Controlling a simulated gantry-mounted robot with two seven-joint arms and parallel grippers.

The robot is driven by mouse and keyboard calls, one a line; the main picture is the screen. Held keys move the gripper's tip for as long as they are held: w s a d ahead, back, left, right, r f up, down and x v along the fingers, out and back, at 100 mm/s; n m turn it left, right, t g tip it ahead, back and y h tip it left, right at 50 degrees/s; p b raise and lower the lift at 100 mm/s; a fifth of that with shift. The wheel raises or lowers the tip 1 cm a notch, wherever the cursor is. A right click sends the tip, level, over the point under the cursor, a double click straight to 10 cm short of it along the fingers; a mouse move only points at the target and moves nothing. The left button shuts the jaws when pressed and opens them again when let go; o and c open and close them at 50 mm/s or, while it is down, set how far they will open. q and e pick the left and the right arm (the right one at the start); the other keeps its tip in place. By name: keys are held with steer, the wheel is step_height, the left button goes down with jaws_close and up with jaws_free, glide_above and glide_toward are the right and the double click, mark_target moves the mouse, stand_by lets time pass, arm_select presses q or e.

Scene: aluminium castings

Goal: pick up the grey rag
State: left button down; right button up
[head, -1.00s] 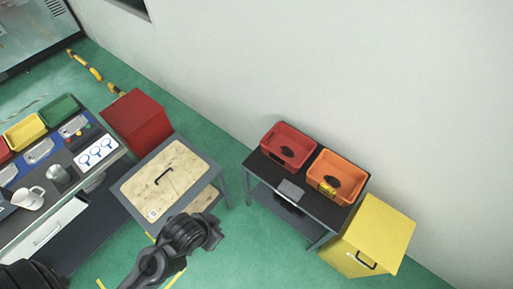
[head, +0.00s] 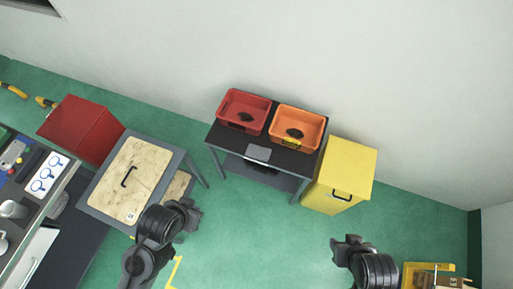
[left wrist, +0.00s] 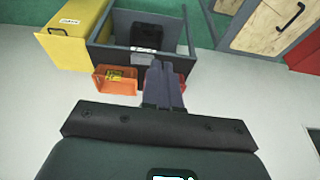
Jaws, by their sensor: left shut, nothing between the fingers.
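The grey rag (head: 257,153) looks like a small flat grey patch at the front edge of the black-topped table (head: 226,137), in front of the red and orange bins. In the left wrist view a light grey patch (left wrist: 141,58) near the table edge may be the same rag; the fingers partly cover that area. My left gripper (left wrist: 163,72) is shut and empty, apart from the rag. In the head view my left arm (head: 165,225) is at the lower middle, left of the rag. My right arm (head: 362,262) is at the lower right; its finger state is unclear.
A red bin (head: 243,98) and an orange bin (head: 310,127), each with a dark item inside, stand on the table. A yellow cabinet (head: 345,165) stands at its right. A wood-topped table (head: 122,195) and red cabinet (head: 82,125) are left.

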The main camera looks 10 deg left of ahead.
arm_select(q)
steer(key=c, duration=1.8)
jaws_free()
steer(key=shift+a, duration=0.15)
steer(key=shift+c, duration=0.2)
steer(key=o, duration=1.8)
steer(key=shift+o, duration=0.2)
steer(key=shift+f, duration=0.1)
